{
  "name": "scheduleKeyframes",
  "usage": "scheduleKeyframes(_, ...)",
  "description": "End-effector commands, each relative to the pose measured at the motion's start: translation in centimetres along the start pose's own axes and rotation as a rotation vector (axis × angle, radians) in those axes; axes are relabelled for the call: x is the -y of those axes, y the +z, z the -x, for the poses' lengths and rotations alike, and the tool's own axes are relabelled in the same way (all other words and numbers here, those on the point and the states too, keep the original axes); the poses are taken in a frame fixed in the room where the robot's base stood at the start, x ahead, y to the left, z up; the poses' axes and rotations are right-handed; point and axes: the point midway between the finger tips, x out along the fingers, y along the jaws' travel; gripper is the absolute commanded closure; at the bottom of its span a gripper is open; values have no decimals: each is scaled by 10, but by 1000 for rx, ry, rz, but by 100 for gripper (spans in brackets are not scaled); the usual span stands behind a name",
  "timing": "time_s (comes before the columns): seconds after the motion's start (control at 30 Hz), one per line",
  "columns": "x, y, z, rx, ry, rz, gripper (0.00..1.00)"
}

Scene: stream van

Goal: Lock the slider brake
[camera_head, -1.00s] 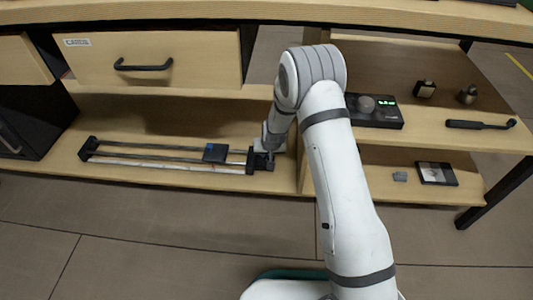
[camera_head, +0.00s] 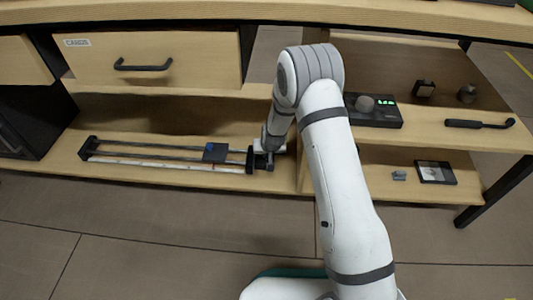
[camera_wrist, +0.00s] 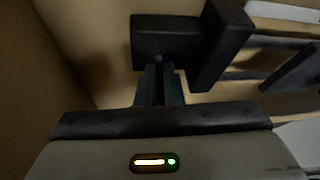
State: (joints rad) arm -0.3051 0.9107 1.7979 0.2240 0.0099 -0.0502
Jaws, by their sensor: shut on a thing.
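The slider lies on the lower shelf, with two dark rails (camera_head: 150,155), a carriage (camera_head: 215,152) with a blue patch on top, and dark end blocks. Its right end block (camera_head: 250,160) is beside my gripper (camera_head: 265,161). In the wrist view that end block (camera_wrist: 226,40) has a dark box (camera_wrist: 165,38) on its side. My gripper (camera_wrist: 159,84) is shut on a small brake part at the lower edge of this box. The fingers hide most of the part, so its shape and setting cannot be told. The carriage stands near the right end, apart from the end block.
A wooden divider (camera_head: 307,160) stands close to the right of my gripper. A drawer (camera_head: 150,60) with a black handle is above the slider. A control box (camera_head: 375,112), a black handled tool (camera_head: 478,124) and small items sit on the right shelves. The floor in front is clear.

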Motion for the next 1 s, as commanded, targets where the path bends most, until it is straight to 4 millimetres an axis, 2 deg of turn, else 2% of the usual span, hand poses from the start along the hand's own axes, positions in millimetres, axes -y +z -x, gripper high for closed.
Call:
scheduleKeyframes(0.03, 0, -10, 3, -25, 0, -3, 100)
scheduleKeyframes(0.13, 0, -10, 4, -32, 1, -2, 100)
scheduleKeyframes(0.67, 1, -7, 7, -112, 12, 12, 100)
scheduleKeyframes(1.0, 2, 1, 6, -263, 33, 32, 100)
